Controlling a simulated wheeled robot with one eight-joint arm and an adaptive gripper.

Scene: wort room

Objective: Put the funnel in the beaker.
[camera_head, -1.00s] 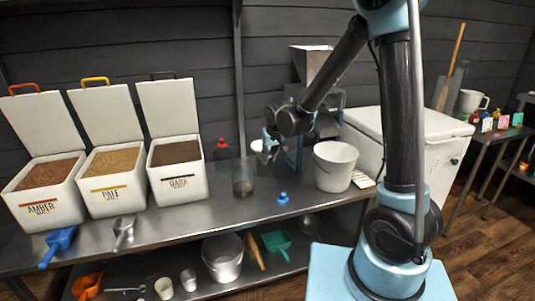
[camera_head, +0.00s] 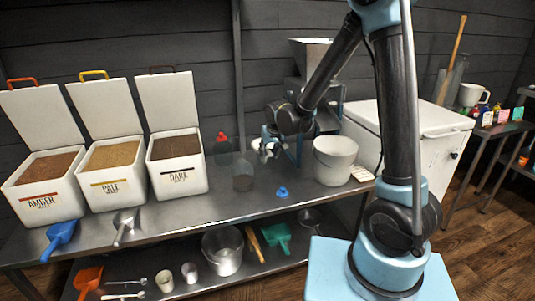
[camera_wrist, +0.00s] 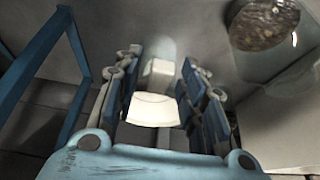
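A round clear vessel with brown contents (camera_wrist: 265,24), probably this beaker, shows at upper right in the wrist view. My gripper (camera_head: 268,150) is behind and above the blue piece, beside the mill. In the wrist view, a white flared object (camera_wrist: 154,110) shows between my gripper's fingers (camera_wrist: 160,70); I cannot tell whether they touch it.
A white bucket (camera_head: 334,165) stands right of my gripper, by the mill (camera_head: 312,58). A red-capped bottle (camera_head: 222,147) is behind the beaker. Open malt bins (camera_head: 178,172) fill the left. Scoops lie along the front edge. The bench front near the blue piece is clear.

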